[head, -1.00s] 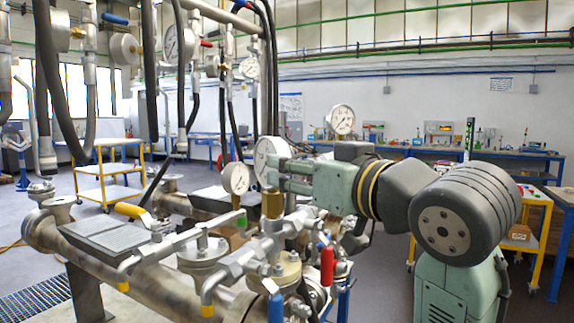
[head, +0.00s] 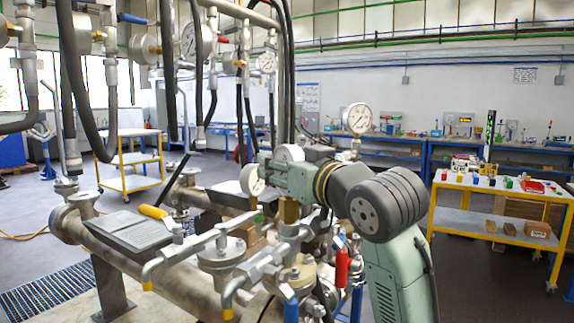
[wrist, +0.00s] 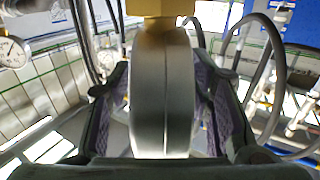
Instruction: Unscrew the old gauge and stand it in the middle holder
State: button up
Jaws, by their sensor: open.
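A round gauge (head: 290,153) stands above a brass fitting (head: 288,210) on the pipework, partly hidden behind my gripper (head: 268,172). In the wrist view the gauge (wrist: 163,95) is edge-on between my gripper's two open fingers (wrist: 165,125), with a brass fitting (wrist: 158,8) at its end. Gaps show on both sides of the gauge, so the fingers look apart from it. A smaller white-dial gauge (head: 253,180) is just left of my gripper. I cannot pick out the middle holder with certainty.
A yellow-framed cart (head: 440,205) at right carries small coloured items. Valve handles, including a red one (head: 342,267), crowd the pipes below my gripper. Black hoses (head: 200,80) hang at left. Another gauge (head: 357,117) stands behind my arm.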

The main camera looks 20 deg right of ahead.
grip_shut()
dwell(0.5)
